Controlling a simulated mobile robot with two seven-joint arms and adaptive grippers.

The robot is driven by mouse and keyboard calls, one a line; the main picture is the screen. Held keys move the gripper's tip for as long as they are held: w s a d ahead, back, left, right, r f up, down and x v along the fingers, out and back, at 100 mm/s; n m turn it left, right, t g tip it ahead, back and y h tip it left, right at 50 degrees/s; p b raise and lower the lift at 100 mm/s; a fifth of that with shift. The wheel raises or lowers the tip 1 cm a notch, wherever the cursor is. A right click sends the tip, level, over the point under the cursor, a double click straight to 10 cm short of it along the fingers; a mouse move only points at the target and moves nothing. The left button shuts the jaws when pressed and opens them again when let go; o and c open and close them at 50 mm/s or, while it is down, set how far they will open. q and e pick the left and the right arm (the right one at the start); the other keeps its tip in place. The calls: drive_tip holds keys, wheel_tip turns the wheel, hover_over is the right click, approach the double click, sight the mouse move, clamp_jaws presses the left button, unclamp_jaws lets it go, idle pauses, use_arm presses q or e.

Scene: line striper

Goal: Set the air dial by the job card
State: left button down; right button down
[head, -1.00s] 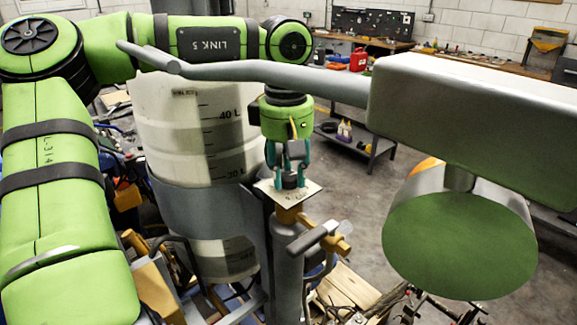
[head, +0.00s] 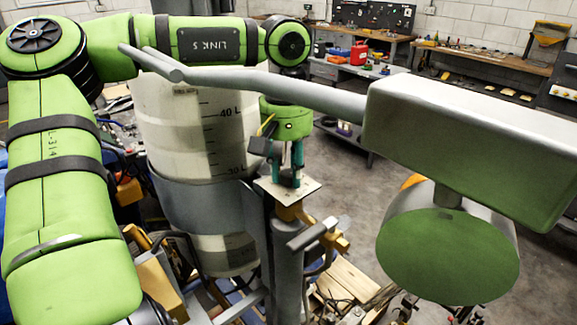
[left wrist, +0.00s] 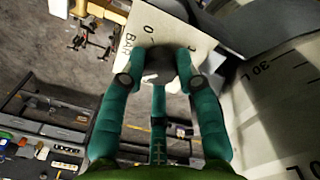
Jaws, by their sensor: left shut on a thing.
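The air dial is a small pale square plate (head: 308,187) on top of a brass fitting and grey post. In the left wrist view the plate (left wrist: 190,22) shows "BAR" and a "0" near its edge. My left gripper (head: 288,179) points down at the plate. Its teal fingers are closed on the dark dial knob (left wrist: 160,64) at the plate's middle. The fingers and knob hide much of the scale, and I cannot read the set value. I cannot make out a job card. My right gripper is not in view.
A white tank (head: 195,130) with litre marks stands just left of the dial. A grey T-handle valve (head: 312,234) sits below it. A grey box (head: 470,140) with a bent bar and a green-faced drum (head: 448,257) fill the right. Benches stand behind.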

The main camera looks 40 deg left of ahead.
sight(287, 173)
use_arm(q)
drive_tip(key=shift+s+f, duration=0.15)
drive_tip(key=shift+f, duration=0.05)
drive_tip(key=c, duration=0.9)
unclamp_jaws()
drive_tip(key=shift+r, duration=0.1)
drive_tip(key=shift+r, duration=0.4)
wheel_tip(287, 173, up, 11)
drive_tip(key=shift+a, duration=0.15)
drive_tip(key=shift+r, duration=0.1)
